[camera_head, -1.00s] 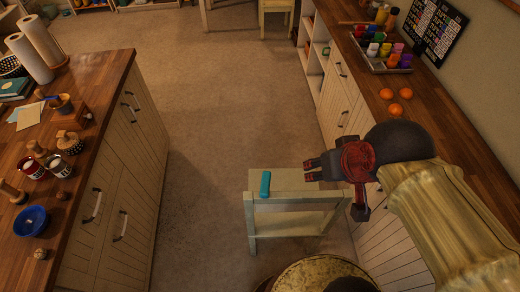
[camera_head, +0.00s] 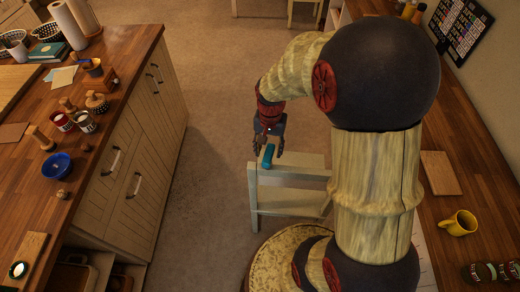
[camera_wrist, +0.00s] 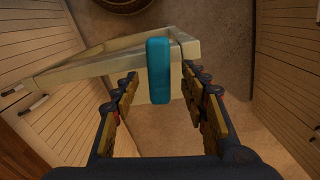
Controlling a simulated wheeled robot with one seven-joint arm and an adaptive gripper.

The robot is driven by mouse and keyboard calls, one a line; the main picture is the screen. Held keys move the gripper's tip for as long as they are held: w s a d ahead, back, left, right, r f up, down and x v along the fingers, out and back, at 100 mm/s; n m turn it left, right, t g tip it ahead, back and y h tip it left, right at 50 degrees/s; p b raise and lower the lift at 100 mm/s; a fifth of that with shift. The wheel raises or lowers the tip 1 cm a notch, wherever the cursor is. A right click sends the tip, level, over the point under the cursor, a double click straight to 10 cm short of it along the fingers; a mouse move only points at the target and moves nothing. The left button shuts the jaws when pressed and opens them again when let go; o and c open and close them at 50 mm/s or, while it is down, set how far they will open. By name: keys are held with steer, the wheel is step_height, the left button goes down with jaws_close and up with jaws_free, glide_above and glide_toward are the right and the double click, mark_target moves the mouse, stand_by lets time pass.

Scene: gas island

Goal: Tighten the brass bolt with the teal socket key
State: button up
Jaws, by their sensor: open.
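The teal socket key (camera_head: 268,156) lies on the left end of a small pale wooden stool (camera_head: 302,163) on the floor. My gripper (camera_head: 268,146) is open and points down close above the key. In the wrist view the teal key (camera_wrist: 158,70) shows between the two fingers of my open gripper (camera_wrist: 160,82), with a gap on each side. I cannot tell how far below the fingertips it is. I cannot make out the brass bolt in either view.
A left counter (camera_head: 110,75) holds bowls, mugs, wooden tools and paper rolls. A right counter (camera_head: 452,140) holds a board (camera_head: 440,172) and a yellow mug (camera_head: 458,223). Open floor (camera_head: 215,150) lies between the left counter and the stool.

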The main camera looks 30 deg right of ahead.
steer(key=shift+f+b, duration=0.75)
steer(key=shift+f, duration=2.75)
steer(key=shift+c, duration=0.3)
jaws_close()
steer(key=c, duration=0.6)
jaws_free()
jaws_close()
steer(key=shift+r, duration=0.35)
steer(key=shift+r+p, duration=0.35)
steer(key=shift+p, duration=0.2)
